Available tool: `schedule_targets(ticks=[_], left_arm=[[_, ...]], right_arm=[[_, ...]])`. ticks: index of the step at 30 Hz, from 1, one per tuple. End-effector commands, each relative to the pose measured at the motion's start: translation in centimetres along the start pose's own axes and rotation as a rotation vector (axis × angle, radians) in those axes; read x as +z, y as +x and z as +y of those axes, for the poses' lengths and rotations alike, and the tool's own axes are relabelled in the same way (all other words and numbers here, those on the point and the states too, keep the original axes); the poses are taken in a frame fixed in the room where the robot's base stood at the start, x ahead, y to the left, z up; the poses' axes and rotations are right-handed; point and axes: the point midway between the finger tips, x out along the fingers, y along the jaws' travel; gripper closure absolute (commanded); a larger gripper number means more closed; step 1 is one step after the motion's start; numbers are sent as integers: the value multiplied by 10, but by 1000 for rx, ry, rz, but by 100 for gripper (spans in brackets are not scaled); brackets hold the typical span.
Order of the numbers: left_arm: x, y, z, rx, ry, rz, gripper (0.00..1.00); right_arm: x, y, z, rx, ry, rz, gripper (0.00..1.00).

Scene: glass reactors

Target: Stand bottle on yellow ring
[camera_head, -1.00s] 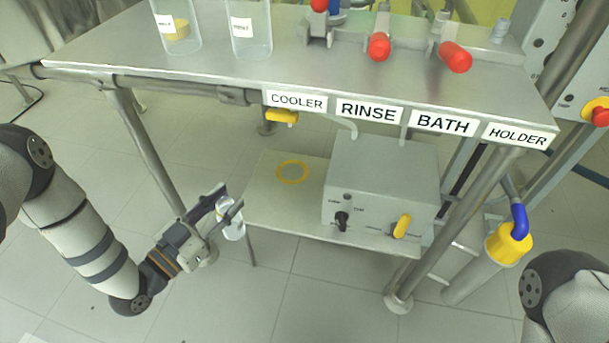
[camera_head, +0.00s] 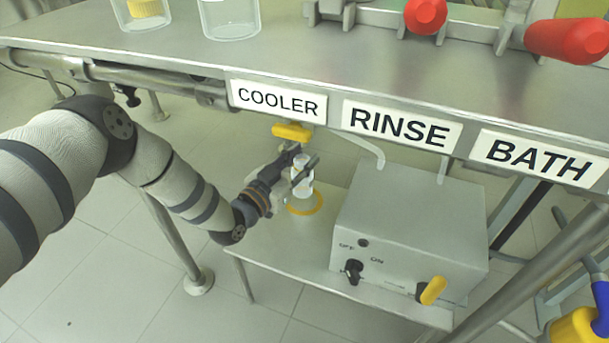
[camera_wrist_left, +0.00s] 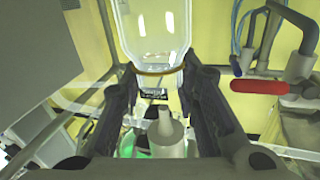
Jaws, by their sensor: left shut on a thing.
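The yellow ring (camera_head: 318,207) lies flat on the low metal shelf (camera_head: 275,258), left of the grey box. My left gripper (camera_head: 302,164) is shut on a small bottle (camera_head: 302,184) with a white upper part. The bottle is upright or nearly so, and in the head view its lower end overlaps the ring. I cannot tell whether it touches the shelf. In the left wrist view the dark fingers of my left gripper (camera_wrist_left: 155,95) show on both sides, with clear glass (camera_wrist_left: 152,35) at the top. My right gripper is out of view.
The grey box (camera_head: 415,225) with a black knob and yellow handle stands right of the ring. The tabletop edge with the COOLER label (camera_head: 279,101) and a yellow valve handle (camera_head: 292,131) are close above my gripper. The shelf's front left is clear.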

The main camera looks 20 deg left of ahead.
Motion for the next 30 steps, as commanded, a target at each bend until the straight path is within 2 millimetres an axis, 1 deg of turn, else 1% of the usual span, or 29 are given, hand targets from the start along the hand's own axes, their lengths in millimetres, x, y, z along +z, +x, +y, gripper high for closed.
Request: schedule_targets(ticks=[3,8,9,14,19,20,21,22,30], left_arm=[[6,6,0,0,0,-1,100],[37,5,3,0,-1,-4,100],[38,5,3,-1,0,-2,100],[33,5,2,-1,1,2,100],[38,5,3,0,1,1,100],[38,5,3,0,1,0,65],[37,5,3,0,1,1,56],[37,5,3,0,1,1,51],[36,5,3,0,1,1,51]], right_arm=[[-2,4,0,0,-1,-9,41],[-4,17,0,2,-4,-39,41],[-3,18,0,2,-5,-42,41],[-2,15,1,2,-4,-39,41],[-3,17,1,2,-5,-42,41],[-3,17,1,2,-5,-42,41],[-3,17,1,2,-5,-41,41],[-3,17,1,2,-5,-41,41],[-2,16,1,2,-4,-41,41]])
